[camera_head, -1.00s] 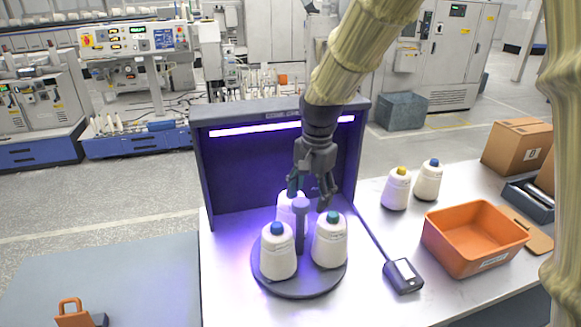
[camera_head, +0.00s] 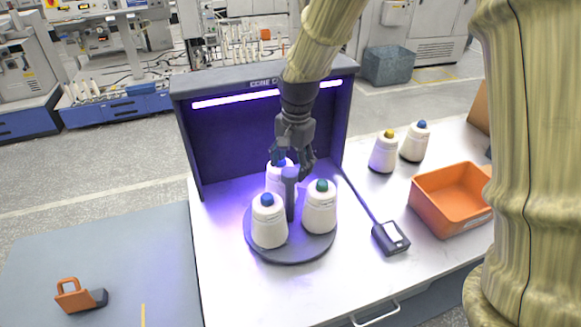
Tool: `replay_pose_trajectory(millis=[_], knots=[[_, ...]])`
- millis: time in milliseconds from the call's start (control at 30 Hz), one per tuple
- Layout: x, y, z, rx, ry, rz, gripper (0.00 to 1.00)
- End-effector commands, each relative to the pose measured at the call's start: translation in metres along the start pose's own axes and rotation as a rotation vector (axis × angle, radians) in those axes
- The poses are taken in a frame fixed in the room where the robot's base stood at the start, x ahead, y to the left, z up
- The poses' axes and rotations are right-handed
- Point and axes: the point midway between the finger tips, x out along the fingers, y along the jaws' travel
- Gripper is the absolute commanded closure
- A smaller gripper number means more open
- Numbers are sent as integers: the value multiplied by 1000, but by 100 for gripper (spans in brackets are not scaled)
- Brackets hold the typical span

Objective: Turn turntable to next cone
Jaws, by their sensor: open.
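The dark round turntable (camera_head: 292,250) stands on the white table in front of the inspection booth (camera_head: 262,125). It carries three white yarn cones around a grey central post (camera_head: 290,196). The front left cone (camera_head: 269,222) has a blue tip, the right cone (camera_head: 320,208) has a green tip, and the rear cone (camera_head: 279,178) is partly hidden behind the post and my gripper. My gripper (camera_head: 290,166) is open and points down just above the post and rear cone. I cannot tell whether it touches either.
Two more cones, one yellow-tipped (camera_head: 383,153) and one blue-tipped (camera_head: 414,142), stand at the right. An orange bin (camera_head: 452,210) and a small cabled device (camera_head: 391,238) are nearby. An orange-handled object (camera_head: 80,295) lies on the grey surface at left.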

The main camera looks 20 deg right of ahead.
Motion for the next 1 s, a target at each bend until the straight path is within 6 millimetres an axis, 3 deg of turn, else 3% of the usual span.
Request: replay_pose_trajectory(millis=[300,667,1000], knots=[[23,0,1,-2,-1,2,34],[27,0,0,-1,0,0,34],[26,0,1,-1,0,1,94]])
